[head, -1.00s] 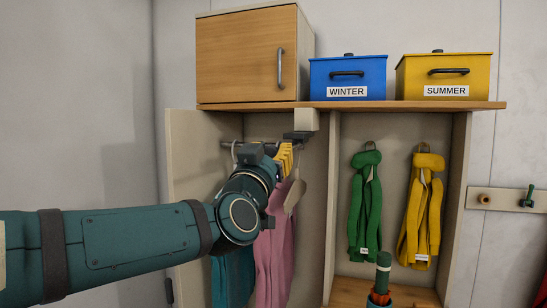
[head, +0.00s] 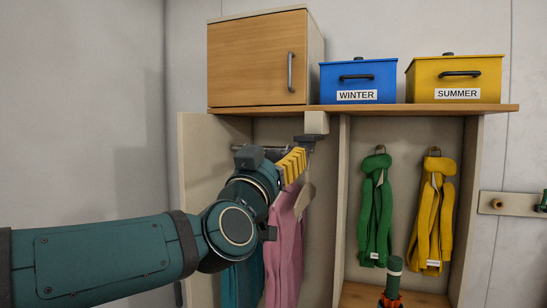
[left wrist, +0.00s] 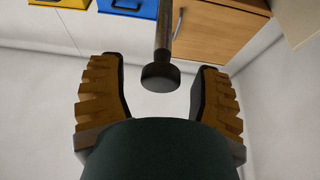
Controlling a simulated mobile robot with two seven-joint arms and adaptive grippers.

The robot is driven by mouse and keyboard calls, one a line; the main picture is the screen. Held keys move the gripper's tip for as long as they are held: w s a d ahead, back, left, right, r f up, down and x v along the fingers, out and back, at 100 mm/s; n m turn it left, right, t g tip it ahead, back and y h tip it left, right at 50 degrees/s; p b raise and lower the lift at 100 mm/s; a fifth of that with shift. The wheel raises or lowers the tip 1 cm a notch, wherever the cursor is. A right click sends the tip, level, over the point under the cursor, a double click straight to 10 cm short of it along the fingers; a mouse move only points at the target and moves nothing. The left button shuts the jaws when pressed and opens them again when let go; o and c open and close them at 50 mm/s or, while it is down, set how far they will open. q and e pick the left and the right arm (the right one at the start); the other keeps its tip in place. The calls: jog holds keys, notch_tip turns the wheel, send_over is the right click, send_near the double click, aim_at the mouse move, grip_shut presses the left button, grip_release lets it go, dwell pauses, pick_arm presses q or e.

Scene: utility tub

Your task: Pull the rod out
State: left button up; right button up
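In the left wrist view the rod (left wrist: 163,35) ends in a dark round knob (left wrist: 160,77). My left gripper (head: 297,163) is in front of the compartment, its yellow fingers near the rod's front end. In the left wrist view my left gripper (left wrist: 160,90) is open, with the knob between its two fingers and a gap on each side. The gripper and forearm hide part of the rod in the head view. My right gripper is not in view.
Pink (head: 284,250) and teal (head: 243,282) garments hang in the same compartment, partly behind my arm. A divider (head: 340,210) stands to the right, then green (head: 375,210) and yellow (head: 433,215) garments. A wooden cabinet (head: 250,60), a blue box (head: 357,80) and a yellow box (head: 457,78) stand above.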

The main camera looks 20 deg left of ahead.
pick_arm(q)
jog(key=v, duration=1.2)
jog(key=shift+f, duration=0.1)
jog(key=w+d+f+g+h, duration=0.1)
jog(key=w+f+g, duration=0.25)
jog(key=f, duration=0.75)
jog(key=w+d+f+g, duration=0.25)
jog(key=w+f, duration=0.25)
jog(key=f, duration=0.6)
jog(key=w+d+f+g+h, duration=0.1)
jog(key=w+f+g, duration=0.25)
jog(key=f, duration=0.75)
jog(key=s+d+f+n+g, duration=0.1)
jog(key=s+f+g, duration=0.2)
jog(key=f, duration=0.7)
jog(key=s+f+g, duration=0.2)
jog(key=f+g, duration=0.1)
jog(key=f, duration=0.8)
jog(key=s+d+f+n+g+h, duration=0.1)
jog(key=s+f+g, duration=0.4)
jog(key=s+f, duration=0.7)
jog(key=shift+s+d+f, duration=0.3)
jog(key=shift+d+f, duration=0.15)
jog(key=shift+f, duration=0.25)
